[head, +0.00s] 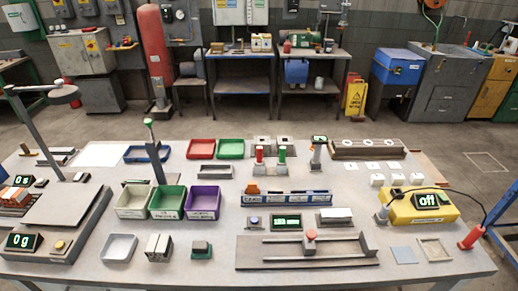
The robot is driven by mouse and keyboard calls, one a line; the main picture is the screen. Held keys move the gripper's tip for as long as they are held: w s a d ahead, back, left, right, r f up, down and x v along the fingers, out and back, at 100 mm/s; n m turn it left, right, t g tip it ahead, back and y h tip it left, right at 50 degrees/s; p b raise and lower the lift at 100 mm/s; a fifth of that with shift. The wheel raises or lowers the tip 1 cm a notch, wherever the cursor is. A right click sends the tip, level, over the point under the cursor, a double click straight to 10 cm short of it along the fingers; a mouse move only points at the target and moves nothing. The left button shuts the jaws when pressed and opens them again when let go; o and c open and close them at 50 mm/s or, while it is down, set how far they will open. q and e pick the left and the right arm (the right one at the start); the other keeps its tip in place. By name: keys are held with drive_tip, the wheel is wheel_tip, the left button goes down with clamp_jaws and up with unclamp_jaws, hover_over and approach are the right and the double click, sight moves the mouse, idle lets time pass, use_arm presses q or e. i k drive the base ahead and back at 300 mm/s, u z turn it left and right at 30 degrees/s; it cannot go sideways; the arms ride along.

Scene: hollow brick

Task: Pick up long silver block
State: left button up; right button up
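Several pieces could be the long silver block, and I cannot tell which one is. A flat silvery bar (218,171) lies near the middle of the table, behind the bins. Grey-silver blocks (158,246) stand close together near the front left. A silvery piece (335,213) sits on a dark base right of centre. Neither of my grippers shows in the head view.
White, green and purple bins (203,202) stand left of centre. A grey rail fixture (308,250) takes the front middle. A yellow box reading "off" (420,207) is at the right.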

sight(331, 216)
drive_tip(key=u, duration=3.15)
drive_tip(key=k, duration=2.55)
drive_tip(key=z, duration=2.35)
